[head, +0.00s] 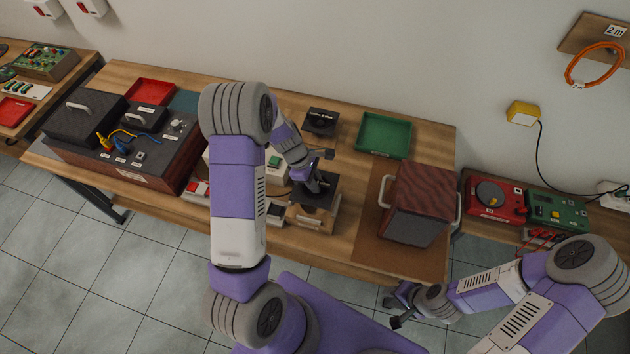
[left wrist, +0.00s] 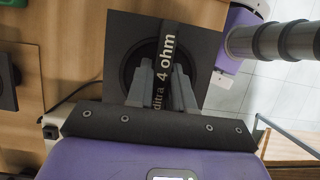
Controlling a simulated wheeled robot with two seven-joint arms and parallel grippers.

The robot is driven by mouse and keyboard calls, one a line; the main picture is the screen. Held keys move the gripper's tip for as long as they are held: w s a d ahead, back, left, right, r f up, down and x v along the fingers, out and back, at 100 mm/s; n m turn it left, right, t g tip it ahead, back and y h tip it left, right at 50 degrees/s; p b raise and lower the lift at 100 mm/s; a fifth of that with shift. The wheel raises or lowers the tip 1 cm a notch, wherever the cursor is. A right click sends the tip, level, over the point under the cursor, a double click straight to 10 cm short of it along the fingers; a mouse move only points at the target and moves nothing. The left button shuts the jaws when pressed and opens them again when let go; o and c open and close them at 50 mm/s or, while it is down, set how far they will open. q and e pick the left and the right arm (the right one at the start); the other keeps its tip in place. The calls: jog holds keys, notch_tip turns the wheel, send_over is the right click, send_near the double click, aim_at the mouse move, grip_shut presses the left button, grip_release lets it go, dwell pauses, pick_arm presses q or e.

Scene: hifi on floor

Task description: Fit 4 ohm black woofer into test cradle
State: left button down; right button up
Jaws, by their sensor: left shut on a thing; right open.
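The 4 ohm black woofer (left wrist: 195,32) is a square black plate with a round cone and a labelled bar across its middle. My left gripper (left wrist: 162,88) is shut on that bar, and the "4 ohm" lettering shows between the fingers. In the head view my left gripper (head: 316,184) holds the woofer (head: 327,190) over a light wooden stand (head: 312,219), apparently the test cradle. The plate hides most of the stand's top, and I cannot tell whether it is seated. My right gripper (head: 402,307) is open and empty, in front of the bench.
Another black square unit (head: 320,122) stands behind the woofer, with a green tray (head: 384,136) to its right. A dark red handled box (head: 421,204) stands on the right. A large test console (head: 130,140) and red tray (head: 150,92) are at left. My left arm hides the bench middle.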

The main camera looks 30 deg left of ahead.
pick_arm(q)
jog(key=shift+f+b, duration=3.15)
jog(key=shift+f, duration=0.95)
jog(key=shift+f, duration=0.15)
jog(key=c, duration=1)
grip_release()
jog(key=shift+o, duration=0.4)
jog(key=shift+f, duration=0.1)
jog(key=p+v, duration=0.1)
jog(key=v, duration=0.6)
jog(key=shift+a+r, duration=0.1)
jog(key=shift+r, duration=0.25)
jog(key=shift+r, duration=0.1)
